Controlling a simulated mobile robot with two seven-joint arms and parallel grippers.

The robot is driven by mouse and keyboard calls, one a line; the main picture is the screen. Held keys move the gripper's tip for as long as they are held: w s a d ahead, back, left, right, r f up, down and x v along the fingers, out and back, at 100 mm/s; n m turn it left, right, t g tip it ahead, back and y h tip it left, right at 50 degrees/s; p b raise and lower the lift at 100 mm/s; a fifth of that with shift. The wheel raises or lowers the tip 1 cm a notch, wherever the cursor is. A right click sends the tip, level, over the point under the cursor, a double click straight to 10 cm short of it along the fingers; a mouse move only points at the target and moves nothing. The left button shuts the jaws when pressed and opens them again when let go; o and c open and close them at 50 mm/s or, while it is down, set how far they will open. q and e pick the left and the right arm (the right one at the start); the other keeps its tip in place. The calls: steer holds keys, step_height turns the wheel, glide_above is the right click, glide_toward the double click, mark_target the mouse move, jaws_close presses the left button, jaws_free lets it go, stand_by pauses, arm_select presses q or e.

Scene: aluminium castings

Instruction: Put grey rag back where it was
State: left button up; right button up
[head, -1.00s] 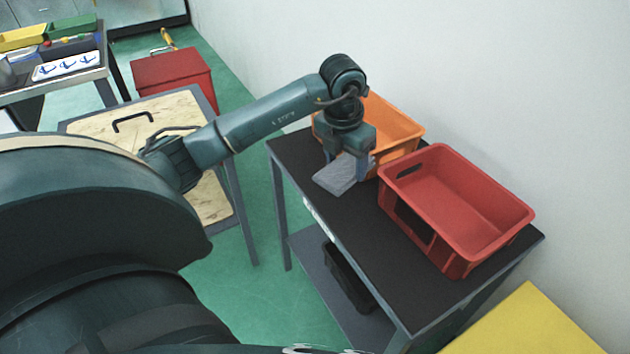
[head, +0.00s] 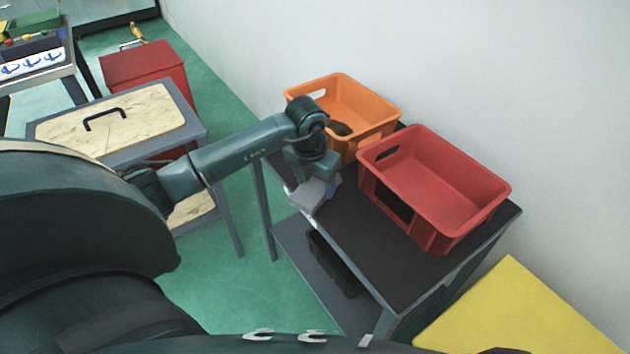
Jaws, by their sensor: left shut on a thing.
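The grey rag (head: 313,196) is a small light-grey folded piece at the front left edge of the dark table (head: 395,262). My left gripper (head: 322,184) points down over that edge and is shut on the rag. I cannot tell whether the rag touches the table top. My right gripper is not in view.
An orange crate (head: 377,100) with a dark item inside stands behind my left gripper, and a red crate (head: 452,186) stands to its right. A dark bin (head: 333,262) sits on the lower shelf. A wooden-topped table (head: 150,118) is at the left, a yellow surface (head: 515,310) at the lower right.

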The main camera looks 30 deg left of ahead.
arm_select(q)
steer(key=shift+f, duration=0.2)
steer(key=o, duration=0.9)
steer(key=shift+r, duration=0.1)
steer(key=shift+o, duration=0.2)
